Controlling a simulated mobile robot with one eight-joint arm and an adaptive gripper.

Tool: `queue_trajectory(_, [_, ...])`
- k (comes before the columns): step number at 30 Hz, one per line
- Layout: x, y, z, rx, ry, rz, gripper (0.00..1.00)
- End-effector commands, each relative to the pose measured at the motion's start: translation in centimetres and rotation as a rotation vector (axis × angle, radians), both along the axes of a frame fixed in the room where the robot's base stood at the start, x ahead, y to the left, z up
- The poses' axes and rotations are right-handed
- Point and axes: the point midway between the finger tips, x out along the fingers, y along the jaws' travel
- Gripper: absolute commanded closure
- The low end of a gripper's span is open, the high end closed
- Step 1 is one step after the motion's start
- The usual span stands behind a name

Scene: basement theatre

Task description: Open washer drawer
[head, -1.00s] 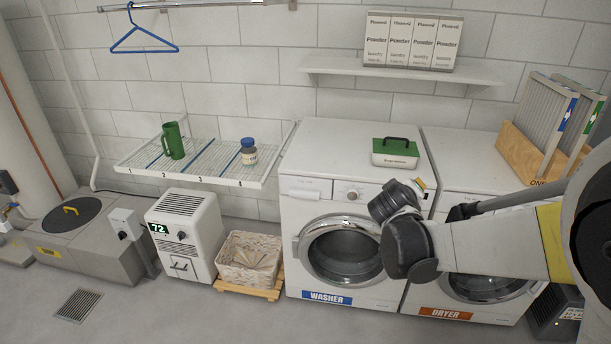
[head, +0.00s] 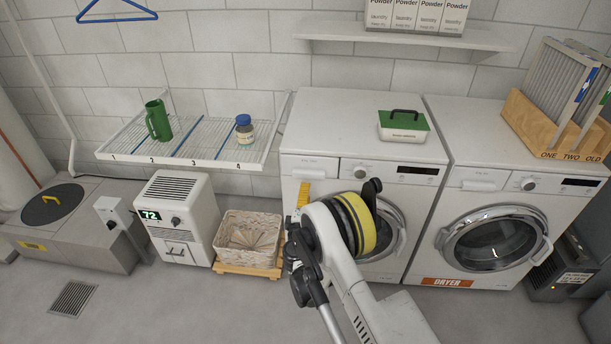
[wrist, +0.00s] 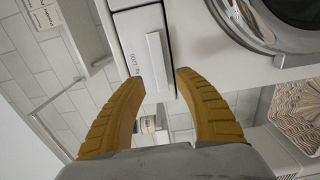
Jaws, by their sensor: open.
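The white washer (head: 345,135) stands left of the dryer, with its drawer (head: 312,165) at the upper left of its front. The drawer front looks flush with the washer. My gripper (head: 303,193) is in front of the washer at about the drawer's height, with its yellow fingers partly hidden by my wrist. In the wrist view the drawer (wrist: 128,35) has a pale bar handle (wrist: 158,62). The two yellow fingers of my gripper (wrist: 160,77) are spread apart, with the handle's end between their tips. I cannot tell whether they touch it. Nothing is held.
The washer's round door (wrist: 245,25) is beside the drawer. A green-lidded box (head: 403,125) sits on the washer. The dryer (head: 490,235) adjoins on the right. A wicker basket (head: 228,238) and a white dehumidifier (head: 172,215) stand left. A wire rack (head: 120,146) juts out above them.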

Motion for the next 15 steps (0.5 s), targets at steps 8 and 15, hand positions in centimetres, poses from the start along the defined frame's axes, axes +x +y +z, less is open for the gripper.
queue_trajectory(8, [5.7, -0.3, -0.3, 0.002, 0.001, -0.002, 0.6])
queue_trajectory(15, [8.7, -0.4, -0.1, 0.002, 0.001, -0.002, 0.6])
